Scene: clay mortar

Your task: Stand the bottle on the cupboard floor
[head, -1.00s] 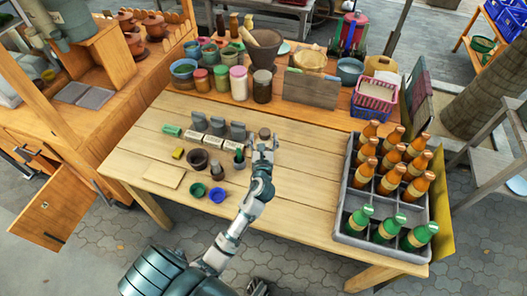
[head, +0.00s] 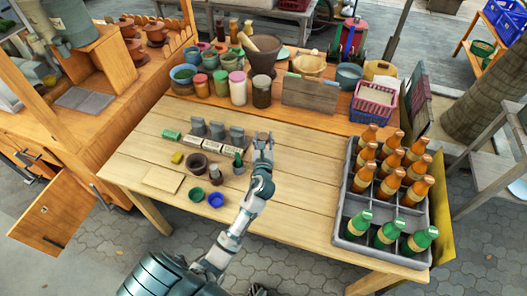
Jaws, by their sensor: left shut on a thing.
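My left gripper (head: 263,147) is over the back middle of the wooden table, at a small round brown-topped thing (head: 263,136). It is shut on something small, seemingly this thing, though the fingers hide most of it. A small dark bottle (head: 215,176) stands upright on the table, left of my arm. A small green bottle (head: 238,160) stands in or behind a grey cup, close to the left of the gripper. I cannot tell which bottle is the task's. A wooden cupboard (head: 85,150) is at the left with its door (head: 52,208) open; its floor is hidden.
A grey crate (head: 345,215) of brown and green bottles stands on the right of the table (head: 290,215). A dark mortar (head: 196,163), small bowls (head: 215,199) and grey blocks (head: 217,130) lie left of my arm. Jars (head: 237,87) line the back. The table's front middle is clear.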

